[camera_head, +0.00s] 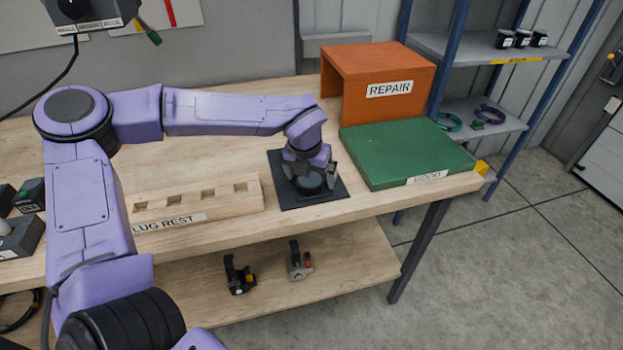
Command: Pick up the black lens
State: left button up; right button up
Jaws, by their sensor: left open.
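The black lens (309,183) is a dark round piece on a black square mat (290,202) on the wooden bench. My left gripper (309,178) comes down from above, directly over the lens. Its fingers are open, one on each side of the lens, and partly hide it. I cannot tell whether the fingers touch it. My right gripper is not in view.
A green pad labelled GOOD (405,152) and an orange box labelled REPAIR (385,80) stand right of and behind the mat. A slotted wooden plug rest (195,204) lies left. A shelf rack (485,47) stands behind right.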

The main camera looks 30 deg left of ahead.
pick_arm(q)
jog(key=shift+a+f, duration=0.1)
jog(key=shift+f, duration=0.1)
jog(key=shift+s+r, duration=0.1)
jog(key=shift+s, duration=0.15)
jog(key=shift+w, duration=0.1)
jog(key=c, duration=1)
jog(key=shift+c, duration=1)
